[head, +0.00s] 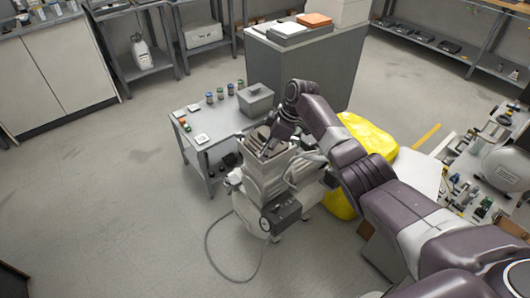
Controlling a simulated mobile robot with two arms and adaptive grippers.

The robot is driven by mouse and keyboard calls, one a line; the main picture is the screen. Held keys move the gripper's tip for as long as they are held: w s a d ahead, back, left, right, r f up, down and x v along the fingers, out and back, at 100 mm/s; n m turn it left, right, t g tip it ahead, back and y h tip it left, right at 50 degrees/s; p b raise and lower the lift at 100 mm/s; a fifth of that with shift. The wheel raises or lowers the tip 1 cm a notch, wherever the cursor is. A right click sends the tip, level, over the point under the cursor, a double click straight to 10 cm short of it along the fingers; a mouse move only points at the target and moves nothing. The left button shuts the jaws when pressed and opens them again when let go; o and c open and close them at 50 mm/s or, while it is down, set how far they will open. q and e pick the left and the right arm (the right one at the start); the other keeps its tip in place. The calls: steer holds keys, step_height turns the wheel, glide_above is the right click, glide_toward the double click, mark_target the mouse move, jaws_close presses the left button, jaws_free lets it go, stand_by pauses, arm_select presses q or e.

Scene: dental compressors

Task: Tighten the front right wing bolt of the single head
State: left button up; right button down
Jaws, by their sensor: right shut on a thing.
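The single head compressor (262,180) is a pale grey unit standing on the floor in the middle of the head view. A dark box (281,215) is on its front and a grey hose hangs from it. My right arm reaches in from the lower right and bends down over the unit. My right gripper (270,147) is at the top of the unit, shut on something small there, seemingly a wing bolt. The arm and gripper cover the bolts, so I cannot tell which one it is. My left gripper is not in view.
A low grey table (218,128) behind the unit holds several jars, a grey bin (255,99) and small cards. A yellow object (368,134) and a cluttered bench (482,185) are to the right. A grey cabinet (330,65) stands behind. Floor at left is clear.

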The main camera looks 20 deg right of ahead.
steer(key=shift+r+m+p, duration=0.2)
steer(key=shift+m+p, duration=0.1)
steer(key=shift+p, duration=0.3)
steer(key=m+t+h+p, duration=0.1)
steer(key=m+p, duration=0.2)
steer(key=p, duration=0.2)
steer(key=m+t+h+p, duration=0.1)
steer(key=m+p, duration=0.3)
steer(key=p, duration=0.1)
steer(key=shift+s+a+r, duration=0.1)
steer(key=shift+s+a, duration=0.05)
steer(key=shift+a, duration=0.05)
steer(key=shift+m+h+p, duration=0.3)
steer(key=shift+m+p, duration=0.45)
steer(key=shift+m, duration=0.15)
steer(key=shift+a+m+t+h+p, duration=0.1)
steer(key=shift+m+t+h+p, duration=0.3)
steer(key=shift+m, duration=0.5)
steer(key=shift+a+m+h+p, duration=0.1)
steer(key=shift+m+h+p, duration=0.25)
steer(key=shift+m, duration=0.55)
steer(key=shift+f+m+h, duration=0.3)
steer(key=shift+m+h, duration=0.15)
steer(key=shift+m, duration=0.75)
steer(key=shift+m+h+b, duration=0.4)
steer(key=shift+m, duration=0.8)
